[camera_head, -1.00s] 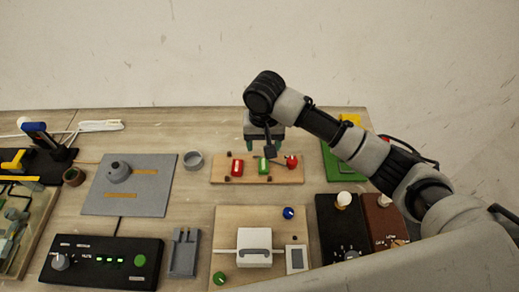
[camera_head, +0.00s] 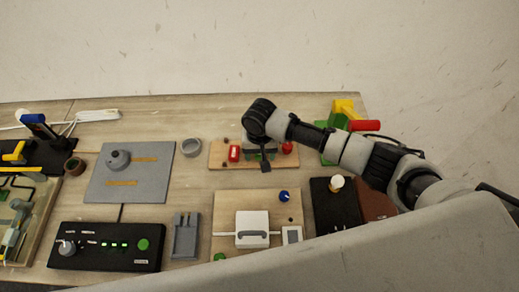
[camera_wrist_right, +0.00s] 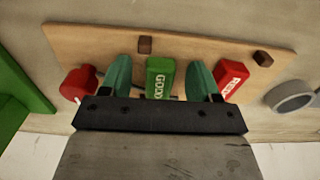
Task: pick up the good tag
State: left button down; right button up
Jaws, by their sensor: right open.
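The good tag (camera_wrist_right: 160,80) is a small green block with white lettering on a wooden board (camera_wrist_right: 205,50). In the wrist view it lies between the two teal fingers of my right gripper (camera_wrist_right: 158,62), which is open with a gap on each side of the tag. In the head view the right gripper (camera_head: 262,150) is over the board (camera_head: 218,160) and hides the tag. A red tag (camera_wrist_right: 231,80) with white lettering lies beside one finger; it also shows in the head view (camera_head: 234,153). My left gripper is not in view.
A red round part (camera_wrist_right: 77,84) is close to the other finger. Dark pegs (camera_wrist_right: 145,44) stand on the board. A grey ring (camera_head: 191,147) and a grey plate (camera_head: 110,185) are to the left. A green block (camera_wrist_right: 18,90) is nearby.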

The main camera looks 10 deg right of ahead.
jog(key=c, duration=1)
jog(key=shift+r, duration=0.15)
